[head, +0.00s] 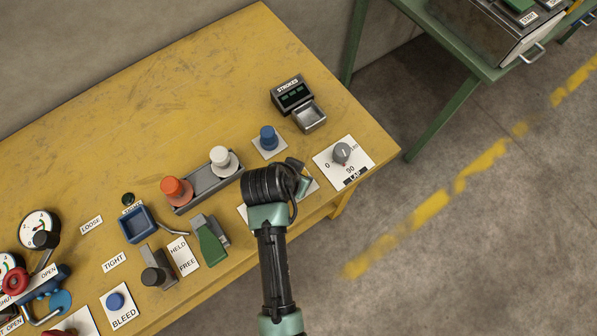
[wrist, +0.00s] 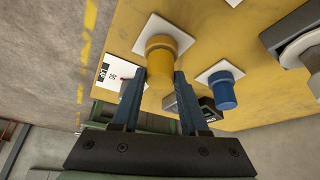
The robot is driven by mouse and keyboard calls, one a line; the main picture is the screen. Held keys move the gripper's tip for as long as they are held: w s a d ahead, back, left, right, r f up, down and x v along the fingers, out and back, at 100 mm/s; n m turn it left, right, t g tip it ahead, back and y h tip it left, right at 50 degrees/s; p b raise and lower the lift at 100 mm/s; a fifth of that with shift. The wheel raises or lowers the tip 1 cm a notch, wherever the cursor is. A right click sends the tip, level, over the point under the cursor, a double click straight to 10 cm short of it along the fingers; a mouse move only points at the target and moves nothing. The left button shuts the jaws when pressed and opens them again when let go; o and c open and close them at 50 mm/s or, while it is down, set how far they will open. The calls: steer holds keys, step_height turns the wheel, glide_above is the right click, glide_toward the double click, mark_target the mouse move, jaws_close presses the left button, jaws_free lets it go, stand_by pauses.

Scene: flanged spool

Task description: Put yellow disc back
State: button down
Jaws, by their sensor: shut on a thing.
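In the wrist view, a yellow round piece (wrist: 163,62) with a wider rim and a narrower body stands in front of a white square plate (wrist: 157,21). My gripper (wrist: 160,77) is shut on it, with one dark finger on each side. I cannot tell whether the piece touches the plate. In the head view, my gripper (head: 297,180) is over the bench's front edge, right of the middle. My arm hides the yellow piece there, and only edges of the white plate (head: 313,187) show.
A blue knob on a white plate (head: 267,139) stands close behind my gripper; it also shows in the wrist view (wrist: 222,92). A grey dial (head: 341,152) is to the right. A rack with orange and white knobs (head: 209,188) and a green-handled clamp (head: 211,240) are left. The bench's back is clear.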

steer(key=shift+c, duration=2.1)
jaws_free()
steer(key=shift+f, duration=0.1)
